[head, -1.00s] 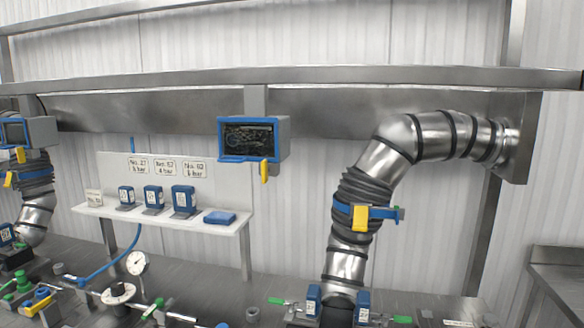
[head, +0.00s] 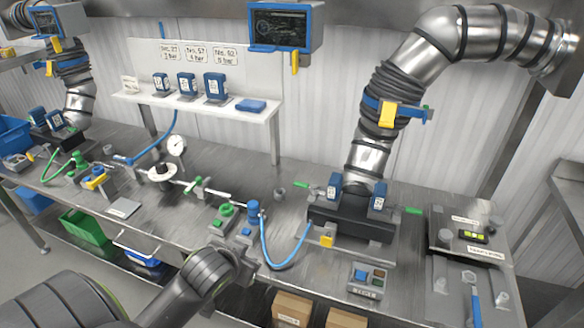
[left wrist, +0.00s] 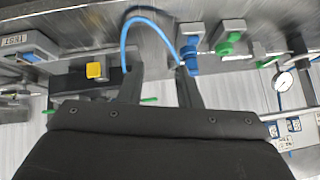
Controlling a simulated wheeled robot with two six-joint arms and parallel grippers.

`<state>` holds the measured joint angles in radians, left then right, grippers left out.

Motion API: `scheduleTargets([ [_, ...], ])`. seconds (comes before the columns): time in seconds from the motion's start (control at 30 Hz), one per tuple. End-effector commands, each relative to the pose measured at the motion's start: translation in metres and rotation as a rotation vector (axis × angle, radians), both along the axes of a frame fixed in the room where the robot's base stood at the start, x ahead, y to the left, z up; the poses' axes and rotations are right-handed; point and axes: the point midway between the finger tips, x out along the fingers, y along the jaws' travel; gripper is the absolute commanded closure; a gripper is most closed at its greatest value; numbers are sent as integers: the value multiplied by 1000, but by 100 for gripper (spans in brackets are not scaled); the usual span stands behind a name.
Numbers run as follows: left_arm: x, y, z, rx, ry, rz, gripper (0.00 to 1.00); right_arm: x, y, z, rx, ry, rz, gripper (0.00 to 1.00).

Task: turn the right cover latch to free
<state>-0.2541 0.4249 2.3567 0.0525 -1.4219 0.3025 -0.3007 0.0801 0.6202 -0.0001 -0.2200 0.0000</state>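The black housing (head: 350,222) stands on the table under the ribbed steel pipe. It carries a blue latch block (head: 333,190) on its left and another, the right one (head: 378,200), each with a green lever; the right lever (head: 413,211) points right. The housing shows partly in the left wrist view (left wrist: 75,84), with a yellow block (left wrist: 97,70) at its edge. My left gripper (left wrist: 158,78) has its two dark fingers apart, with nothing held between them. It is left of the housing, near the table's front edge, far from the right latch. My right gripper is out of view.
A blue hose (head: 268,255) loops beside the housing. A gauge (head: 177,145) and green-handled fittings stand on the table (head: 125,209) to the left. A small button box (head: 367,280) sits in front, and a metal plate unit (head: 465,238) stands to the right.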

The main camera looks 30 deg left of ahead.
Motion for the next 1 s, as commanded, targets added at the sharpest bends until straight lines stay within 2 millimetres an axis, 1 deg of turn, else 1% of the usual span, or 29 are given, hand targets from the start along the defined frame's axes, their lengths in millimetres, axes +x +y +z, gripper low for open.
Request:
scheduleTargets([
  [0.03,25,7,39,24,-94,-7,69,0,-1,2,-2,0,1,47],
  [0.07,37,9,58,30,-143,-6,69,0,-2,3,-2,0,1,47],
  [0.1,52,13,83,35,-209,-4,69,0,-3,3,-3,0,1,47],
  [0.17,73,17,122,41,-308,-4,69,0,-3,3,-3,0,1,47],
  [0.2,86,20,149,42,-375,-4,69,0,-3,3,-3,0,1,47],
  [0.27,103,23,189,44,-471,-4,69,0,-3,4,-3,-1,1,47],
  [0.3,113,25,216,41,-533,-5,69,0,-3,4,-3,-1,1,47],
  [0.37,123,27,253,37,-619,-6,69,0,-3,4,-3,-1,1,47],
  [0.4,128,27,276,33,-669,-7,69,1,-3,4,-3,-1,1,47],
  [0.5,135,28,322,22,-771,-10,69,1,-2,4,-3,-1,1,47],
  [0.6,138,28,351,12,-835,-13,69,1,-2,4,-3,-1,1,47],
  [0.7,139,28,363,5,-863,-14,69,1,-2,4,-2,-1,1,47],
  [0.87,149,31,366,-3,-867,-11,69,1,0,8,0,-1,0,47],
  [1.0,168,35,366,-4,-865,-10,69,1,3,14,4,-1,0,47],
])
